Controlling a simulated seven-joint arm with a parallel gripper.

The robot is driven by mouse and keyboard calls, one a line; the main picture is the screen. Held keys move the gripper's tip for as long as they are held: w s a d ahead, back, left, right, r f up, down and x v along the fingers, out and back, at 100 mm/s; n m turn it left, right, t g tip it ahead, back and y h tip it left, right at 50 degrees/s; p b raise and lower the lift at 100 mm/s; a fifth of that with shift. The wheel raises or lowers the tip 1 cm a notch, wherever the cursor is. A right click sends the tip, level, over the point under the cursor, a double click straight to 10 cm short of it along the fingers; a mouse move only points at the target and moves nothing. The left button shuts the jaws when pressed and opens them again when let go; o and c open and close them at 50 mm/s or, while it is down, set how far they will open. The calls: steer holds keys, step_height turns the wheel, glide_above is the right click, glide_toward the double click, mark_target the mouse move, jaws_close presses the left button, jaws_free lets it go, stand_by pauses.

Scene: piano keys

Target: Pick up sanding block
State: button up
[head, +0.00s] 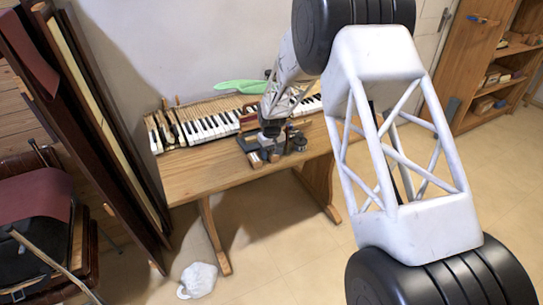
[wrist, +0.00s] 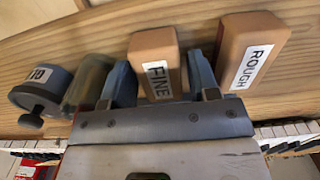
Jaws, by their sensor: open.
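A sanding block labelled FINE (wrist: 155,52), orange-brown, stands in the middle of the wrist view. A similar block labelled ROUGH (wrist: 252,48) is to its right. My gripper (wrist: 160,66) is open, with one blue-grey finger on each side of the FINE block. A gap shows on the right; on the left the finger is close to the block, and contact cannot be told. In the head view my gripper (head: 270,146) is low over the table's front edge, among small blocks whose labels cannot be read.
A glass jar (wrist: 88,82) is just left of my left finger, with a grey lidded container (wrist: 40,88) beyond it. The wooden table (head: 215,170) carries a row of piano keys (head: 208,128) and a green feather-like item (head: 240,86) behind. Bare tabletop lies to the left.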

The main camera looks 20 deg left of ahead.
mark_target(272, 152)
stand_by(0.3)
steer(key=c, duration=0.7)
steer(key=shift+r, duration=0.1)
steer(key=shift+r, duration=0.8)
step_height(272, 152, up, 2)
steer(key=s+d+r, duration=0.1)
steer(key=s+d, duration=0.7)
steer(key=s, duration=0.5)
steer(key=shift+s, duration=0.4)
steer(key=shift+r, duration=0.1)
